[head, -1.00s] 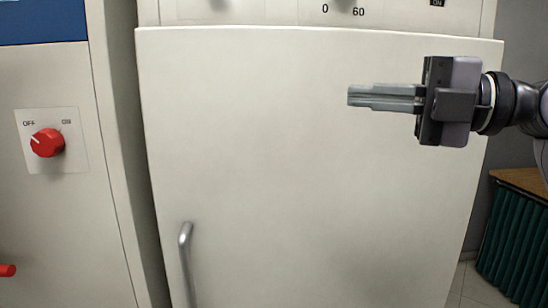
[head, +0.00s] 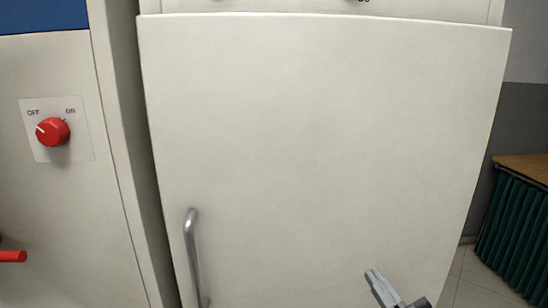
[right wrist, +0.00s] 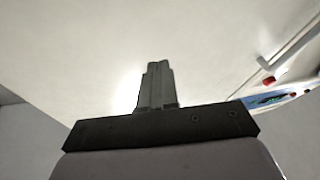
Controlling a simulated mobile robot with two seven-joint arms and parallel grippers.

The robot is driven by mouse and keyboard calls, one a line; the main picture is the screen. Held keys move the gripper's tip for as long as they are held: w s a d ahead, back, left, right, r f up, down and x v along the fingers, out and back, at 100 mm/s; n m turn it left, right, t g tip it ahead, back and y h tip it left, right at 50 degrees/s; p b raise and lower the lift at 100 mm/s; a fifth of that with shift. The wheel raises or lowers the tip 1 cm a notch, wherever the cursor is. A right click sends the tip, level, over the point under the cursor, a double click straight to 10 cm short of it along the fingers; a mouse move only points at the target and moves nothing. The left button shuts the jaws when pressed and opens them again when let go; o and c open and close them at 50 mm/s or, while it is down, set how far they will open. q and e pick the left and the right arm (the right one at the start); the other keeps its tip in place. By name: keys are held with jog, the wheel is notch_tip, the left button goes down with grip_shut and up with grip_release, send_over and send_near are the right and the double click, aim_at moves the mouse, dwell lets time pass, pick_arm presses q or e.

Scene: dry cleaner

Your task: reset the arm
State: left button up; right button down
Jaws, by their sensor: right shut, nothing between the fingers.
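My right gripper (head: 376,280) is low in the head view, right of centre, in front of the large white door. Its fingers are together with nothing between them and point up and to the left. In the right wrist view my right gripper (right wrist: 157,68) also shows shut and empty, with a pale surface beyond it. The rest of the right arm is cut off by the bottom edge of the head view. My left gripper does not show in either view.
A white cabinet door (head: 320,130) fills the middle, with a metal handle (head: 192,255) at its lower left. A panel with a red knob (head: 53,131) stands at the left, above a red lever (head: 12,256). A wood-topped counter with green curtain (head: 518,235) is at the right.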

jog(key=s+d+f+m+g+h, duration=0.1)
jog(key=s+f+g, duration=0.3)
jog(key=s+f, duration=0.6)
jog(key=s+f+m+g+h, duration=0.4)
jog(key=s+f, duration=0.5)
jog(key=f, duration=0.7)
jog(key=shift+s+d+f+g+h+p, duration=0.15)
jog(key=shift+s+d+g+h+p, duration=0.2)
jog(key=shift+g, duration=0.45)
